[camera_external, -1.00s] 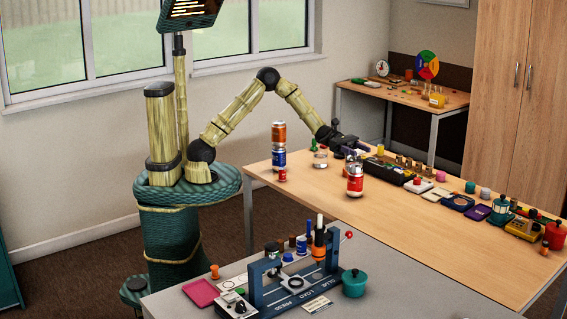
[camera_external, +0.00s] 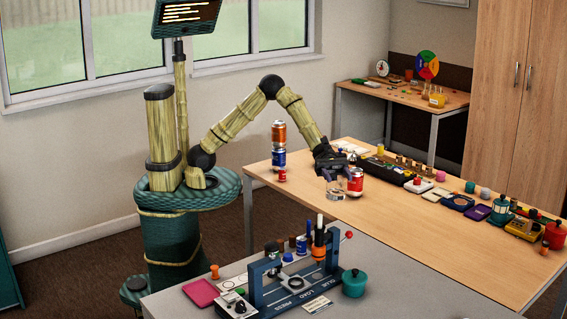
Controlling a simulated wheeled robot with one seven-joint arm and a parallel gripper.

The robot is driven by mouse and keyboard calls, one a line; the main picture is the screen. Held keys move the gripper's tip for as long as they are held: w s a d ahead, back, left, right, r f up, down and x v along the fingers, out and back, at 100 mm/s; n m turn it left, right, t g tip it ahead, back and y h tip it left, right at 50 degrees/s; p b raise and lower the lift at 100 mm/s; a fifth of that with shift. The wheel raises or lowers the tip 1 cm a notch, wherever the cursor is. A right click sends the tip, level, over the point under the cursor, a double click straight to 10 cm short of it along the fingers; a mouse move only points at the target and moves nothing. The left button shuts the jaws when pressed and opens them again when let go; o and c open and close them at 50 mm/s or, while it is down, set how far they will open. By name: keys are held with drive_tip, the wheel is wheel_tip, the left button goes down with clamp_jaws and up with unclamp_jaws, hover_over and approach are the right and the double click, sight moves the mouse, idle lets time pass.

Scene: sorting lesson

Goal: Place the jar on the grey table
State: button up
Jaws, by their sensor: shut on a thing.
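The clear glass jar (camera_external: 335,190) is in my gripper (camera_external: 336,176), left of the red can and partly hidden by the jaws. My gripper points down and is shut on the jar, over the near side of the wooden table (camera_external: 420,215). I cannot tell how high the jar is above that table. The grey table (camera_external: 415,275) stands in front, nearer the camera, with its right part bare.
A red can (camera_external: 356,182) stands close beside the jar. A stack of cans (camera_external: 279,145) stands to the left. A blue press (camera_external: 290,285), a teal pot (camera_external: 354,284) and a pink tray (camera_external: 201,292) occupy the grey table. Several items line the wooden table's far side.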

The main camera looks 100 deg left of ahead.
sight(339, 191)
drive_tip(key=shift+w+a+f, duration=0.1)
drive_tip(key=shift+a+f, duration=0.05)
drive_tip(key=shift+f, duration=2.25)
drive_tip(key=shift+f+b, duration=0.4)
drive_tip(key=shift+f, duration=2.7)
drive_tip(key=shift+f+b, duration=0.3)
drive_tip(key=shift+f, duration=1.6)
drive_tip(key=shift+f, duration=0.15)
drive_tip(key=o, duration=1.4)
drive_tip(key=shift+o, duration=0.2)
